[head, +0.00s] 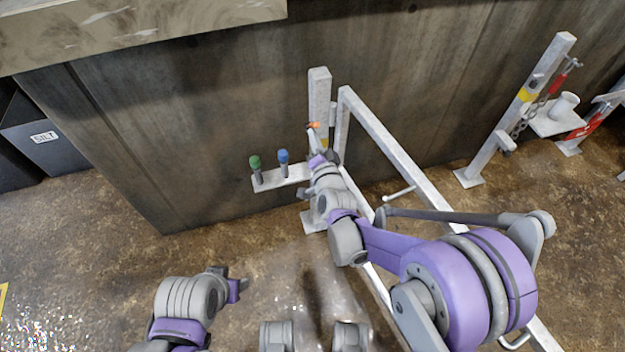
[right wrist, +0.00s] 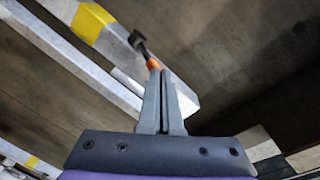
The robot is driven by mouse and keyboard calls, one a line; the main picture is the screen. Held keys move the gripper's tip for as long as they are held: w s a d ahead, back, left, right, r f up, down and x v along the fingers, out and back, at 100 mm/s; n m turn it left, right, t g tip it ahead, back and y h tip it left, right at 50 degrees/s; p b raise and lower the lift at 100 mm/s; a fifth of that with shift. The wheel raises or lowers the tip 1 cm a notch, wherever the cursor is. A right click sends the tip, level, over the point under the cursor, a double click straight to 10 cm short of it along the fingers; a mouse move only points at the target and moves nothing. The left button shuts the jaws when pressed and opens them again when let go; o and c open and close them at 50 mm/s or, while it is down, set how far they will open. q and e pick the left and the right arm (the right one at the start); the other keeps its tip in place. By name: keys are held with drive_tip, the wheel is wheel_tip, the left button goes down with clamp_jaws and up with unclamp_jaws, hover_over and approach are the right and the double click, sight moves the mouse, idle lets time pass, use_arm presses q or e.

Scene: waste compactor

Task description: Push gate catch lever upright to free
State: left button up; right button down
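The catch lever, with an orange end (head: 313,125), is at the white gate post (head: 319,88) in the head view. In the right wrist view, the lever's orange end (right wrist: 153,64) is right at my fingertips, and its dark pivot end lies beyond. The lever looks tilted. My right gripper (right wrist: 162,74) has its fingers together; whether they touch the lever is unclear. In the head view my right gripper (head: 316,150) is partly hidden by its wrist. The white gate frame (head: 375,130) stands right of the post. My left gripper (head: 235,282) is low in the head view, away from the gate.
A small shelf (head: 271,184) left of the post carries a green knob (head: 255,163) and a blue knob (head: 283,157). A dark wall (head: 190,140) stands behind. Another post (head: 510,120) with a chain is at right. A grey SILT bin (head: 42,125) is at far left.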

drive_tip(key=shift+a+r+x, duration=0.1)
drive_tip(key=shift+x, duration=1.2)
drive_tip(key=shift+a+r+x, duration=0.1)
drive_tip(key=shift+r+x, duration=0.05)
drive_tip(key=shift+x, duration=1.15)
drive_tip(key=shift+s, duration=0.1)
drive_tip(key=p+v, duration=0.1)
drive_tip(key=v, duration=0.7)
drive_tip(key=shift+a+r+p, duration=0.3)
drive_tip(key=shift+r+p, duration=0.05)
idle(0.5)
idle(0.4)
